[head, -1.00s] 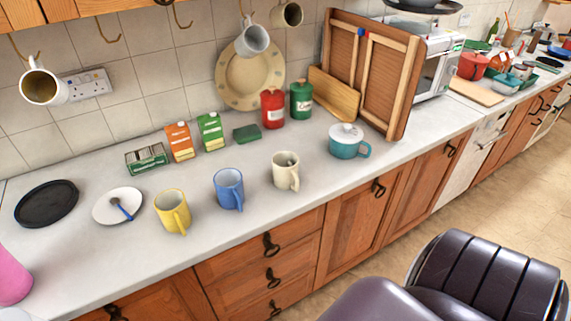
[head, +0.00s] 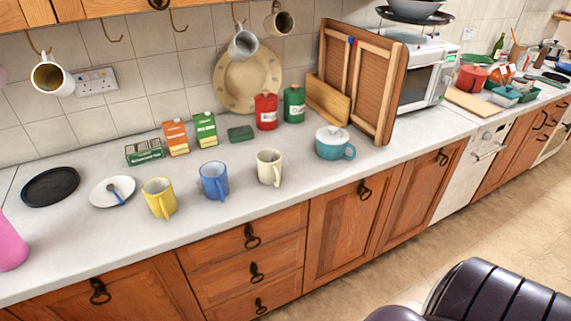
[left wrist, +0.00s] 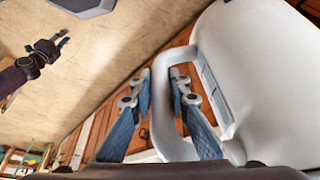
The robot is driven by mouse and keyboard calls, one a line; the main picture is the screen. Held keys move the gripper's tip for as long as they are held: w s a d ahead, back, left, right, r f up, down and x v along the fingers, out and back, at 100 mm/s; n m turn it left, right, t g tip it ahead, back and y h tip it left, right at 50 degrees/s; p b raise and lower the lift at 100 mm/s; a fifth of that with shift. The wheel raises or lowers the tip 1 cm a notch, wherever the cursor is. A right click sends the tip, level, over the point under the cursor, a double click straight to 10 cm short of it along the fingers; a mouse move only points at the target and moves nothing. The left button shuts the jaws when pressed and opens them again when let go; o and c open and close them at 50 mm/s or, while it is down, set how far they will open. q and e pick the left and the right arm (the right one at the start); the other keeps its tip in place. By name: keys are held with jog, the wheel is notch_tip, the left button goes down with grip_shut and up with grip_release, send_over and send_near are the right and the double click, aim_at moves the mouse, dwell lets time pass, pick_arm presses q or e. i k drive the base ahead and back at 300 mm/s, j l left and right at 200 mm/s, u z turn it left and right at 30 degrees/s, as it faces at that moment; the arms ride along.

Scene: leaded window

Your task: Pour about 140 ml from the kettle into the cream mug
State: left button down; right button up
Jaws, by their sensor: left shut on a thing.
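The cream mug (head: 268,168) stands upright on the counter in the head view, right of the blue mug (head: 214,180) and yellow mug (head: 159,198). Its handle faces the front right. The kettle (left wrist: 260,75) shows only in the left wrist view as a large white body with a looped handle. My left gripper (left wrist: 165,80) is shut on that handle, with blue finger pads on both sides of it. The kettle's spout is not clearly seen. My right gripper (left wrist: 52,44) shows small at the left of that view; its opening is unclear.
A white saucer (head: 112,191) with a brush-like item and a black round tray (head: 50,187) lie left. Cartons, canisters and boards stand behind. A dark padded chair (head: 490,290) is at front right.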

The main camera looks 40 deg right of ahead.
aim_at(269, 173)
jog(key=k+l, duration=0.2)
jog(key=k, duration=0.2)
jog(key=k+l+z, duration=0.15)
jog(key=k, duration=0.3)
jog(key=z, duration=2)
